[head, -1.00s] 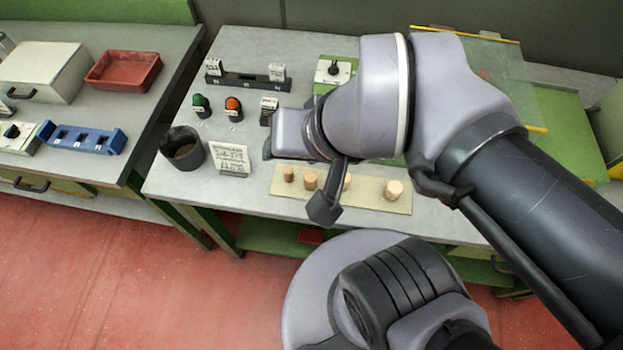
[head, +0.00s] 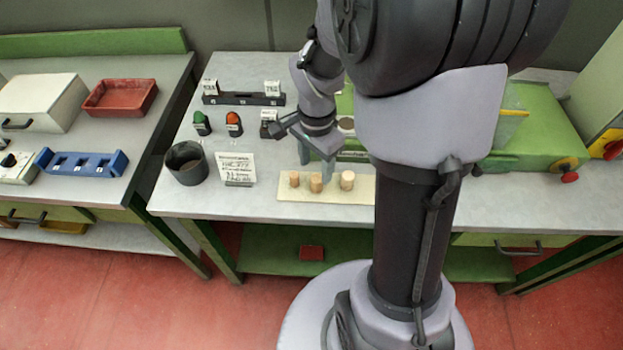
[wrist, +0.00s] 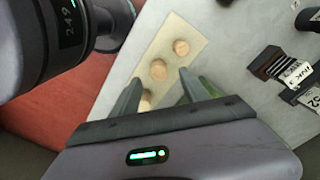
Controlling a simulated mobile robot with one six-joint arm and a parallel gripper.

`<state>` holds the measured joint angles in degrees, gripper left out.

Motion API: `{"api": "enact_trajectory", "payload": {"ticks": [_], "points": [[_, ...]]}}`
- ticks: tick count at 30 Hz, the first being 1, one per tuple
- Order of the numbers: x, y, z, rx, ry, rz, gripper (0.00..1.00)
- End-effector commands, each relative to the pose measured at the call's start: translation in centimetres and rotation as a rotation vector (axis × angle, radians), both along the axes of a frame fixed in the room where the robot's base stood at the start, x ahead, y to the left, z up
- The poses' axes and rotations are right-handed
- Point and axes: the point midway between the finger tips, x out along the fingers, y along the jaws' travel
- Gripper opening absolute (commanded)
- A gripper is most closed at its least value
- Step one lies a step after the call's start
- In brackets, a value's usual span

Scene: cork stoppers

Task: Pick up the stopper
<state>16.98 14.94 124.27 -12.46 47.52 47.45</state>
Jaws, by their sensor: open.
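A pale beige board (head: 330,197) lies near the front edge of the grey table. Three cork stoppers stand upright on it in the head view: a small left one (head: 294,180), a middle one (head: 316,183) and a wider right one (head: 347,180). The board's right end is hidden behind my arm. My gripper (head: 317,160) is open and empty, fingers down, over or just behind the left part of the board. In the wrist view, my gripper's fingers (wrist: 157,82) are apart, with one stopper (wrist: 158,70) near the gap; another (wrist: 181,47) lies beyond, and a third (wrist: 145,103) is partly hidden by the left finger.
A dark cup (head: 186,165) and a printed card (head: 236,168) stand left of the board. Behind are green (head: 201,124) and orange (head: 233,124) knobbed items and a dark rack (head: 244,99). A green machine (head: 535,130) is at right.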

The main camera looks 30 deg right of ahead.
Motion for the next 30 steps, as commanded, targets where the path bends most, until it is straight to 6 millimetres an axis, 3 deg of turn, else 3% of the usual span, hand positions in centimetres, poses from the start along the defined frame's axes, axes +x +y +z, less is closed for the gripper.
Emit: {"api": "enact_trajectory", "payload": {"ticks": [5, 11, 17, 26, 30], "points": [[-0.1, 0.0, -1.8, 0.001, 0.0, 0.0, 0.53], [-0.3, -0.1, -5.8, 0.001, 0.001, 0.002, 0.53], [-0.2, -0.1, -5.8, 0.0, -0.001, 0.001, 0.53], [-0.2, -0.1, -5.8, 0.0, -0.001, 0.001, 0.0], [-0.2, -0.1, -5.8, 0.0, -0.001, 0.001, 0.0]]}}
